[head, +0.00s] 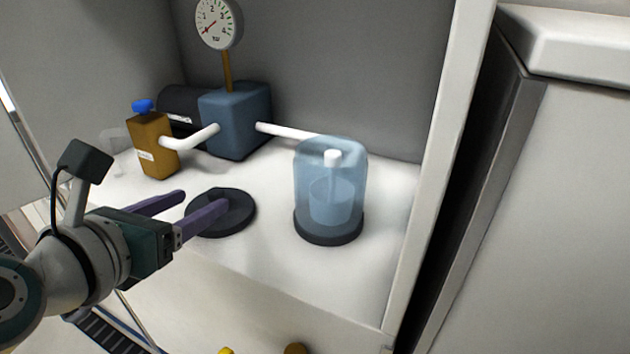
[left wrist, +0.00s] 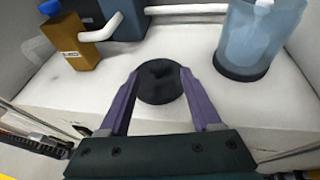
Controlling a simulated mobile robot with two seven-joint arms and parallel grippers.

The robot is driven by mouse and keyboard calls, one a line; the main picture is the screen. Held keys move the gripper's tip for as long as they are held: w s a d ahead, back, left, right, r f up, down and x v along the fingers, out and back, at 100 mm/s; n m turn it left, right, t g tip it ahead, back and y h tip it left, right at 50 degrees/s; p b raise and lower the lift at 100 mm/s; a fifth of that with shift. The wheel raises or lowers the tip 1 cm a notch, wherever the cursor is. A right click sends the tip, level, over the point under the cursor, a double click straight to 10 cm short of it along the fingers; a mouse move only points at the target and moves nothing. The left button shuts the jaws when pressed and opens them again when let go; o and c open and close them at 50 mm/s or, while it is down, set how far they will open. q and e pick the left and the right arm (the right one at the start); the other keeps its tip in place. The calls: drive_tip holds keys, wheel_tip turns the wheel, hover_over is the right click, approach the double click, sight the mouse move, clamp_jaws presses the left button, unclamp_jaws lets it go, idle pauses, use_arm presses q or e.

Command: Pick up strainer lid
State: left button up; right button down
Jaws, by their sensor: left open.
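The strainer lid (head: 236,219) looks to be the dark round disc lying flat on the white shelf, with a small raised middle. In the left wrist view the disc (left wrist: 160,92) lies between and just beyond my finger tips. My left gripper (head: 197,203) is open and empty, its purple fingers pointing at the lid from the left. In the head view one finger overlaps the lid and hides part of it; I cannot tell whether they touch. My right gripper is not in view.
A clear blue canister (head: 345,180) on a dark base stands right of the lid. Behind are a blue pump box (head: 235,122) with a gauge (head: 217,22) and white pipes, and an amber bottle (head: 153,145). A cabinet wall (head: 440,150) closes the right side. The shelf's front is clear.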

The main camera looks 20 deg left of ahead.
sight(220, 189)
use_arm(q)
drive_tip(key=shift+w+a+f, duration=0.15)
drive_tip(key=shift+w+f, duration=0.2)
drive_tip(key=shift+f, duration=0.1)
drive_tip(key=b+x, duration=0.1)
drive_tip(key=x, duration=0.3)
drive_tip(key=shift+w+a+b, duration=0.1)
drive_tip(key=shift+a+b, duration=0.05)
drive_tip(key=shift+b, duration=0.25)
drive_tip(key=b+x, duration=0.2)
drive_tip(key=x, duration=0.3)
drive_tip(key=shift+a+r+b, duration=0.1)
drive_tip(key=shift+a+b, duration=0.1)
drive_tip(key=shift+b, duration=0.15)
drive_tip(key=shift+c, duration=0.4)
clamp_jaws()
